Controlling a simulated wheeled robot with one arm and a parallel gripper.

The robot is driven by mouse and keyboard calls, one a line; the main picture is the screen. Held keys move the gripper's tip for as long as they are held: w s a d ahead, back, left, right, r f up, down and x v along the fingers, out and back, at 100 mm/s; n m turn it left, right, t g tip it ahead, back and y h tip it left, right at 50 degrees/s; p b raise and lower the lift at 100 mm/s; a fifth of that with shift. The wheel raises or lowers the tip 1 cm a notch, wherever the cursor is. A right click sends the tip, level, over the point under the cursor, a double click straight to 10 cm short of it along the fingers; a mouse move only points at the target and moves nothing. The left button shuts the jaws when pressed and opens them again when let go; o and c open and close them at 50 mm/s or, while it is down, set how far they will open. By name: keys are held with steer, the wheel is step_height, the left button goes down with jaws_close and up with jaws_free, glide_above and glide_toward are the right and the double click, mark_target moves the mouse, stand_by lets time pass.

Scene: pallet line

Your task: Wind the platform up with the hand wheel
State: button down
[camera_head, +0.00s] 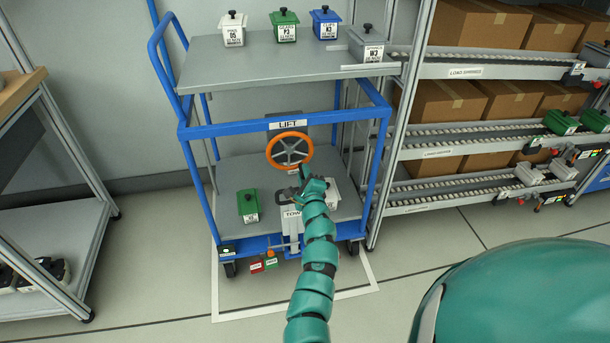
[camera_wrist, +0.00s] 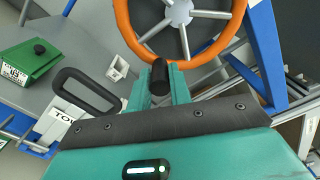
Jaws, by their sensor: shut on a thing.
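The hand wheel (camera_head: 271,151) has an orange rim and grey spokes and is mounted at the front of the blue cart, under a LIFT label (camera_head: 288,124). My gripper (camera_head: 303,174) is at the lower part of the rim. In the wrist view the wheel (camera_wrist: 212,53) fills the top, and my gripper's teal fingers (camera_wrist: 160,88) are shut on its black handle knob (camera_wrist: 160,72). The grey platform (camera_head: 255,70) is at the top of the cart, above the wheel, and carries several small lidded boxes.
A green box (camera_head: 248,206) stands on the cart's lower deck, also in the wrist view (camera_wrist: 28,66). A black loop handle (camera_wrist: 88,92) is just left of my gripper. Roller racks (camera_head: 450,132) with cartons stand close at right, a shelf (camera_head: 45,235) at left.

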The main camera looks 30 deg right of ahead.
steer(key=shift+a+f, duration=0.2)
steer(key=c, duration=1.4)
jaws_free()
steer(key=shift+o, duration=0.5)
steer(key=shift+r, duration=0.1)
steer(key=p+v, duration=0.1)
steer(key=v, duration=1.6)
steer(key=shift+s, duration=0.2)
steer(key=shift+r, duration=0.1)
